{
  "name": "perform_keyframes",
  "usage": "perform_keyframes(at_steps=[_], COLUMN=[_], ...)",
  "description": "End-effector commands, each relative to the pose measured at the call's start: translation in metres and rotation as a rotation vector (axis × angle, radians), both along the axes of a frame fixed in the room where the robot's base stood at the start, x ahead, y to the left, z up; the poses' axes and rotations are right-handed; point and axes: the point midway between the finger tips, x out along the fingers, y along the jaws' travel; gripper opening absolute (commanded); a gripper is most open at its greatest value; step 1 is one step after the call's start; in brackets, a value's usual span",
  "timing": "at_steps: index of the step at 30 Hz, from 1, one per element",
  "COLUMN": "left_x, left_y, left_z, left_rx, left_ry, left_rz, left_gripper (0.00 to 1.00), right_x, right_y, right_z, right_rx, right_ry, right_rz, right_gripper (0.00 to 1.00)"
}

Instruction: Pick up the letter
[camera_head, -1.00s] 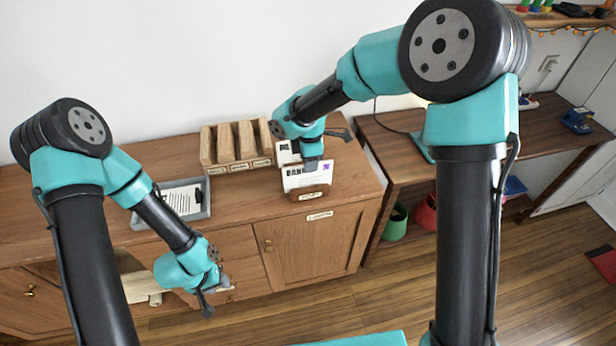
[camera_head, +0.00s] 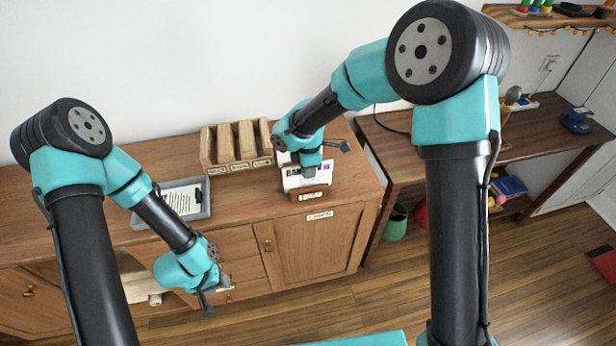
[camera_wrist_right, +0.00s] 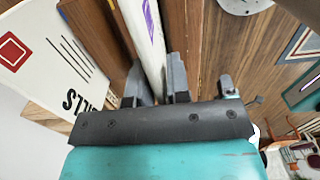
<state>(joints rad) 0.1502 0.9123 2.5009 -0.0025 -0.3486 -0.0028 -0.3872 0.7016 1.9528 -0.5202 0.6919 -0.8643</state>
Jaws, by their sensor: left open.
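The letter (camera_head: 293,183) is a white envelope with dark print, upright in a small wooden holder (camera_head: 309,194) on the cabinet top. My right gripper (camera_head: 309,170) is directly over it and hides part of it. In the right wrist view, the letter (camera_wrist_right: 151,30) shows nearly edge-on with a purple mark. The fingers of the right gripper (camera_wrist_right: 158,88) stand on either side of its edge; I cannot tell whether they press on it. My left gripper (camera_head: 217,290) is open and empty, low in front of the cabinet drawers, away from the letter.
A wooden sorter (camera_head: 236,145) with several slots stands behind the holder. A grey tray (camera_head: 205,192) with a paper lies to the left. In the right wrist view, another white piece (camera_wrist_right: 45,50) marked with a red square stands close beside the letter. A desk (camera_head: 525,125) is at the right.

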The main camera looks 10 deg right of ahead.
Motion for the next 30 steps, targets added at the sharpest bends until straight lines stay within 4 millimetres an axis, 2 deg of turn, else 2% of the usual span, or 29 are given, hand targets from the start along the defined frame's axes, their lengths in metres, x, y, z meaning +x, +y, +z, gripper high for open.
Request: perform_keyframes(at_steps=[1, 5, 20, 30], left_x=[0.0, 0.0, 0.0, 0.0], left_y=[0.0, 0.0, 0.0, 0.0], left_z=[0.0, 0.0, 0.0, 0.0], left_rx=[0.0, 0.0, 0.0, 0.0], left_ry=[0.0, 0.0, 0.0, 0.0], left_rz=[0.0, 0.0, 0.0, 0.0], left_gripper=[0.42, 0.42, 0.42, 0.42], right_x=[0.0, 0.0, 0.0, 0.001], right_y=[0.0, 0.0, 0.0, 0.0], right_z=[0.0, 0.0, 0.003, 0.032], right_rx=[0.0, 0.0, 0.0, 0.0], right_ry=[0.0, 0.0, 0.0, -0.002], right_rz=[0.0, 0.0, 0.0, -0.001], right_gripper=[0.12, 0.0, 0.0, 0.0])
